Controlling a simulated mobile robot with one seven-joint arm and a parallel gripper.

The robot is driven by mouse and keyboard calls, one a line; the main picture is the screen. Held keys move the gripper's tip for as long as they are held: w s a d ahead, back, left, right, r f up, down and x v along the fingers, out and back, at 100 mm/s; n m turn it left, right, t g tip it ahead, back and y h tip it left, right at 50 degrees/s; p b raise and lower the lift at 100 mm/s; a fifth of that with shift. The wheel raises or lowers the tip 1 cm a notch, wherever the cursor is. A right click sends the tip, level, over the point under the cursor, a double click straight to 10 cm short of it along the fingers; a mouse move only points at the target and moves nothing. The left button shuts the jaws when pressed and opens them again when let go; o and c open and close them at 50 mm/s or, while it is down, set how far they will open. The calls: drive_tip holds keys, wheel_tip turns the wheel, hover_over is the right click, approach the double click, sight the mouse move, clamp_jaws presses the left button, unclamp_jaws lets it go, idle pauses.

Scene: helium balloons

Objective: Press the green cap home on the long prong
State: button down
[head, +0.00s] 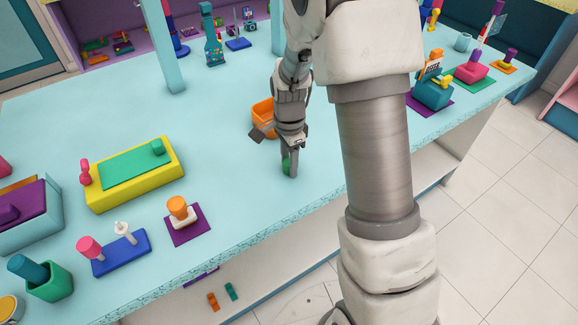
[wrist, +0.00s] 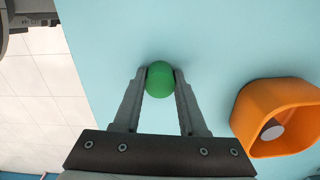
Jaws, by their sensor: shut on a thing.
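My gripper (head: 289,170) is over the light blue table near its front edge, pointing down. In the wrist view, the fingertips (wrist: 160,80) are shut on the round green cap (wrist: 159,79). The cap also shows beside the fingers in the head view (head: 286,166), partly hidden by them. A blue block (head: 121,258) stands at the front left of the table, well left of my gripper. A white prong (head: 123,230) with a knobby top rises from it, beside a pink cap (head: 88,247). I cannot tell for sure that this white piece is the long prong.
An orange open container (wrist: 245,125) stands beside my gripper, with a pale round thing inside. A yellow tray (head: 180,180) and an orange-topped piece on a purple mat (head: 181,236) lie to the left. The table between the gripper and the purple mat is clear.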

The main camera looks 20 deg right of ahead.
drive_tip(key=c, duration=1.1)
unclamp_jaws()
clamp_jaws()
drive_tip(key=shift+r, duration=0.15)
drive_tip(key=shift+r+p, duration=0.75)
drive_tip(key=shift+r, duration=0.15)
